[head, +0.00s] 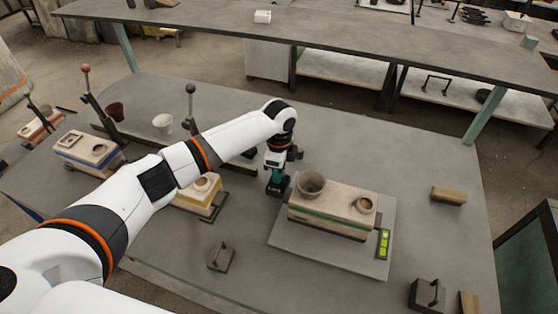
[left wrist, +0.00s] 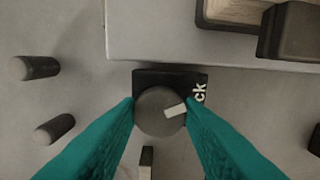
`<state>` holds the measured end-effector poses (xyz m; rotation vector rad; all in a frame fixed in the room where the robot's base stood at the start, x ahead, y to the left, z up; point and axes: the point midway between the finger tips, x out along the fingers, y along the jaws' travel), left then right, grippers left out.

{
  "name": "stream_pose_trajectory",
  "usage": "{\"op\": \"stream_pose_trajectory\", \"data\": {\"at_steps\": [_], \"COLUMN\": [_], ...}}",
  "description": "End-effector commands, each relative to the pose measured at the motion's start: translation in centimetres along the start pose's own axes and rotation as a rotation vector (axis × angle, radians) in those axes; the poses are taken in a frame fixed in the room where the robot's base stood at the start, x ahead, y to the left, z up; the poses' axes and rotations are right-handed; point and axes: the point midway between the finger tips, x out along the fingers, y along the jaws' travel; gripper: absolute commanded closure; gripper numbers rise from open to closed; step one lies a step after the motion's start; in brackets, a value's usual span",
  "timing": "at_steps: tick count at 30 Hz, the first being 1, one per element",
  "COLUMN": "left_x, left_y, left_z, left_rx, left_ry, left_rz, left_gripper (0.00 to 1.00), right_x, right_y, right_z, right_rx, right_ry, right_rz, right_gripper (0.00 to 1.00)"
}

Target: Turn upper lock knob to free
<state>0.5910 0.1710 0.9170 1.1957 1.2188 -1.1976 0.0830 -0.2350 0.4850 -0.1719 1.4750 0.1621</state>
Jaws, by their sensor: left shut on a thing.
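The upper lock knob (left wrist: 160,112) is a round dark grey knob with a pale pointer mark. It sits on a black block with partly visible white lettering ending in "ck". The pointer mark slants toward the right and slightly up in the left wrist view. My left gripper (left wrist: 160,112) has its teal fingers on both sides of the knob and is shut on it. In the head view my left gripper (head: 277,188) reaches down at the left edge of the grey plate (head: 290,245), and the knob is hidden there. My right gripper is not in view.
A mould box (head: 330,225) with a cup and a hole on top stands on the plate, with a green level (head: 383,243) beside it. Two grey pegs (left wrist: 40,67) stand left of the knob. Levers and more moulds (head: 90,152) stand at left.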

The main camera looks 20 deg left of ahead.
Motion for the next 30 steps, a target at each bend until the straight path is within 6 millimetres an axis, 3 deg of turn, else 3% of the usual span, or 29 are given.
{"op": "stream_pose_trajectory", "data": {"at_steps": [1, 12, 30], "left_x": [-0.6, -0.5, -0.3], "left_y": [-0.1, 0.0, 0.0], "left_z": [0.1, 0.1, 0.1], "left_rx": [-0.046, -0.399, -0.931], "left_ry": [-0.003, -0.002, -0.002], "left_rz": [-0.002, -0.001, 0.000], "left_gripper": [0.89, 0.89, 0.89], "right_x": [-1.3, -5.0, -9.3], "right_y": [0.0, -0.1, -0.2], "right_z": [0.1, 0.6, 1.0], "right_rx": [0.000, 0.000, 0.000], "right_ry": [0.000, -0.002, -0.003], "right_rz": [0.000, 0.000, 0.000], "right_gripper": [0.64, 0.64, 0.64]}}
